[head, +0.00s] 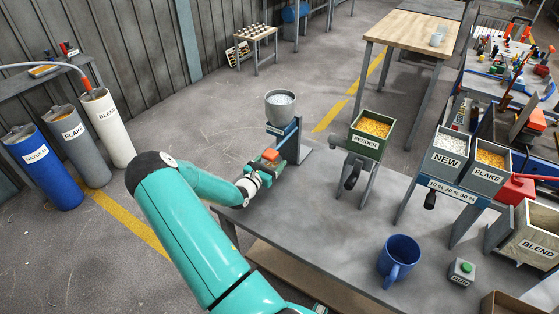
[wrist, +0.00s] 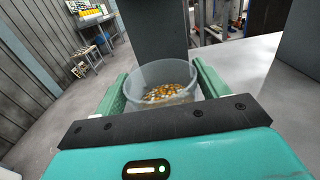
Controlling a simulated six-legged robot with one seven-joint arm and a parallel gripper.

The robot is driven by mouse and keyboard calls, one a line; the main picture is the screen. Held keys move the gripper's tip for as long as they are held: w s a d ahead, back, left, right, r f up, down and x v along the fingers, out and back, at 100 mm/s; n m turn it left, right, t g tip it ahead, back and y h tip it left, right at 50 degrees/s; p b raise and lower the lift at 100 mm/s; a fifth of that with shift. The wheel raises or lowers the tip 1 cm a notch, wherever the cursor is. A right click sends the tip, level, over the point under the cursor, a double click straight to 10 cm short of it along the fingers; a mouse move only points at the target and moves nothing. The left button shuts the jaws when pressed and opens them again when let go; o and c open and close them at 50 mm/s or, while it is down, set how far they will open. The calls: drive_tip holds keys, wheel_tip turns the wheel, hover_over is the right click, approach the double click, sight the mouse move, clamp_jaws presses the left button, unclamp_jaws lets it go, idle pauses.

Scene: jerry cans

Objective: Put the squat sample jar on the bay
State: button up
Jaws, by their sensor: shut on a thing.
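The squat sample jar (wrist: 165,78) is a clear, wide, low tub with orange and white granules in it. In the wrist view it sits between the two green fingers of my gripper (wrist: 158,92), which is shut on it. The jar looks upright. In the head view my gripper (head: 262,172) is at the left end of the grey bench, by the stand under the round hopper (head: 281,108); the jar cannot be made out clearly there. A dark grey upright (wrist: 160,30) stands just beyond the jar. I cannot tell which surface is the bay.
The grey bench (head: 330,210) has clear room in its middle. The feeder (head: 370,135), the NEW bin (head: 448,160) and FLAKE bin (head: 488,165) stand farther right.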

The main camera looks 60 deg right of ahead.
sight(278, 162)
drive_tip(key=d, duration=0.5)
drive_tip(key=shift+s+d, duration=0.3)
drive_tip(key=shift+d, duration=0.1)
drive_tip(key=shift+f, duration=1.75)
drive_tip(key=o, duration=1.1)
drive_tip(key=shift+f, duration=0.15)
